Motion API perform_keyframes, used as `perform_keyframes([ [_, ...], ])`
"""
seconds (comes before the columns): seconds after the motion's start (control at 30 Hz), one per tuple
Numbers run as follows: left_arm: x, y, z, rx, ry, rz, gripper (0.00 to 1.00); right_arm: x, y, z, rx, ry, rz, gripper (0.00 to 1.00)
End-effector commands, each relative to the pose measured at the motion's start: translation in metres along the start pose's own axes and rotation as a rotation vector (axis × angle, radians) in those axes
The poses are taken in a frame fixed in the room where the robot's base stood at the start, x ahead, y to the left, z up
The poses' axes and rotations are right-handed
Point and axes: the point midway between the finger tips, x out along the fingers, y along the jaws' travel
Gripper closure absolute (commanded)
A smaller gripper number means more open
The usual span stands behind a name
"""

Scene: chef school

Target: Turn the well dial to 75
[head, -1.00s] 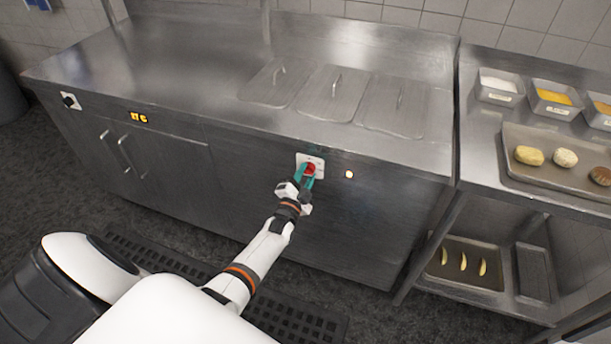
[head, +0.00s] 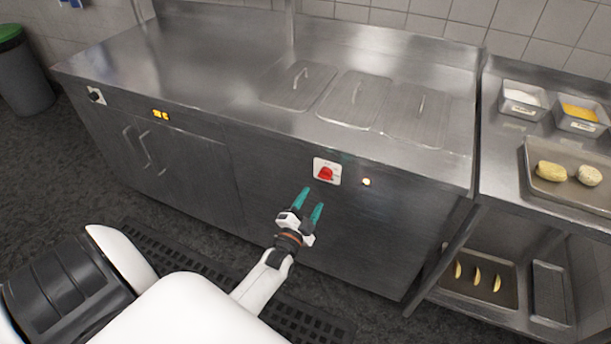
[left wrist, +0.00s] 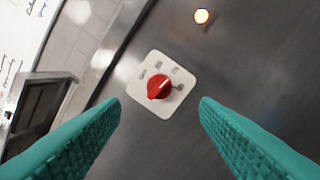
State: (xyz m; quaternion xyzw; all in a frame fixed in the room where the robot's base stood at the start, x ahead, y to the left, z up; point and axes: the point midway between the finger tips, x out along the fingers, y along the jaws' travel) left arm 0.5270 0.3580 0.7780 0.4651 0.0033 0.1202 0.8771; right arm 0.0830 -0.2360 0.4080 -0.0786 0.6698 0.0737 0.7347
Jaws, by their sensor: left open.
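A red dial (head: 326,174) on a white plate (head: 321,163) is set in the front of the steel counter, below the lidded wells. In the left wrist view the red dial (left wrist: 159,87) shows a pale pointer line aimed at the upper right of the picture; the plate's marks are too blurred to read. My left gripper (head: 310,202) is open and empty, in front of and below the dial, apart from it. Its teal fingers (left wrist: 160,115) frame the dial in the left wrist view. My right gripper is not in view.
A lit lamp (head: 366,182) sits right of the dial. Another dial (head: 96,96) and an orange display (head: 161,115) are at the counter's left. Lidded wells (head: 352,99) are on top. A shelf unit with a food tray (head: 568,193) stands at the right.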

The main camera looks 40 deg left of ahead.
Motion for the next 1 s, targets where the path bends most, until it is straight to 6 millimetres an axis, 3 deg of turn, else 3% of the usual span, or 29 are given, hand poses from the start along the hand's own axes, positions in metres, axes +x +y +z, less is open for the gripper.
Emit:
perform_keyframes([
  [0.1,-0.02,-0.001,-0.001,0.0,0.0,0.0,0.44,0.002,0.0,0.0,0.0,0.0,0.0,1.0],
  [0.23,-0.031,0.0,0.0,0.0,0.0,0.0,0.44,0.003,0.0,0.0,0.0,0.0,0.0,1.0],
  [0.87,-0.034,-0.001,0.0,-0.001,0.0,-0.001,0.44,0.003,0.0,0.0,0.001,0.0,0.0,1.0],
  [1.0,-0.044,-0.025,-0.009,-0.038,0.03,-0.072,0.44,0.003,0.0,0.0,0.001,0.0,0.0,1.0],
])
